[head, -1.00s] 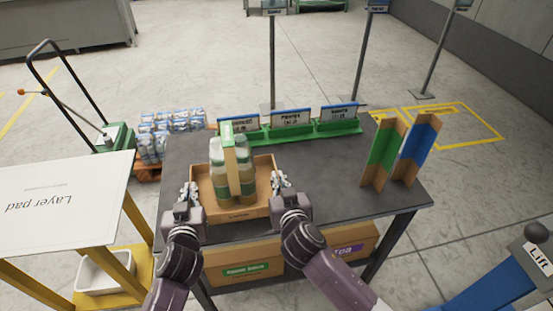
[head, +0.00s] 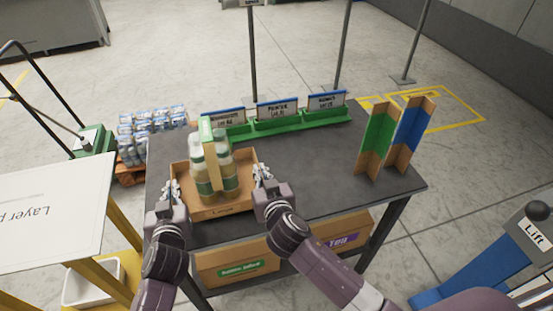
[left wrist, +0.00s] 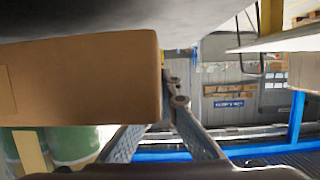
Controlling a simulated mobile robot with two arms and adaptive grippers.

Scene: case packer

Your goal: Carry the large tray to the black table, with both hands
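The large tray (head: 213,211), a brown cardboard tray, is at the near left of the black table (head: 310,195). I cannot tell whether it rests on the top or hangs just above it. It holds several green-and-white bottles (head: 222,180) with a tan and green divider among them. My left gripper (head: 170,190) is at the tray's left wall. In the left wrist view one finger passes behind the tray's brown wall (left wrist: 80,80) and the other stays outside. My right gripper (head: 264,174) is at the right wall, its fingertips at the rim. Both appear shut on the walls.
A green rack with signs (head: 275,122) lines the table's back edge. Green (head: 377,140) and blue (head: 411,135) dividers stand at the right. Boxes (head: 235,266) sit under the table. A layer pad stand (head: 50,215) is at the left. The tabletop's middle is clear.

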